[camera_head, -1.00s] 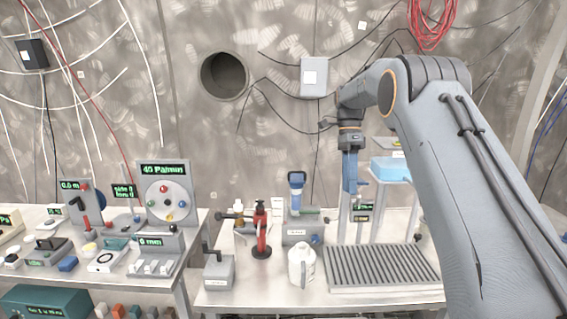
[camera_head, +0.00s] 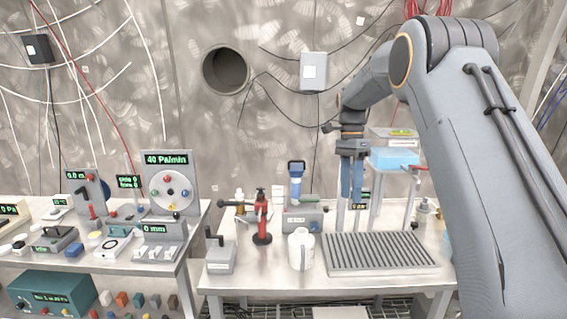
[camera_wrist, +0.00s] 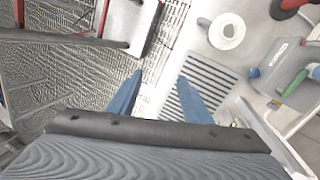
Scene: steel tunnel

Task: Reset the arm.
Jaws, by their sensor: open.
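My arm reaches in from the right of the head view and bends down at the wrist. My gripper (camera_head: 352,200) hangs fingers down over the back right of the right-hand steel table (camera_head: 335,275), behind the grooved drain tray (camera_head: 380,254). Its two blue fingers are apart, and I see nothing between them. In the wrist view the gripper (camera_wrist: 160,76) also shows open, its fingers spread above the tray and floor grating. The arm is clear of the table things in the pictures, but its distance from the stand behind it is hard to tell.
A white jug (camera_head: 301,250), a red hand pump (camera_head: 262,222) and a grey block with a lever (camera_head: 219,252) stand on the right-hand table. A stand with a blue tray (camera_head: 393,160) is close behind the gripper. The left table (camera_head: 185,250) is crowded with instruments.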

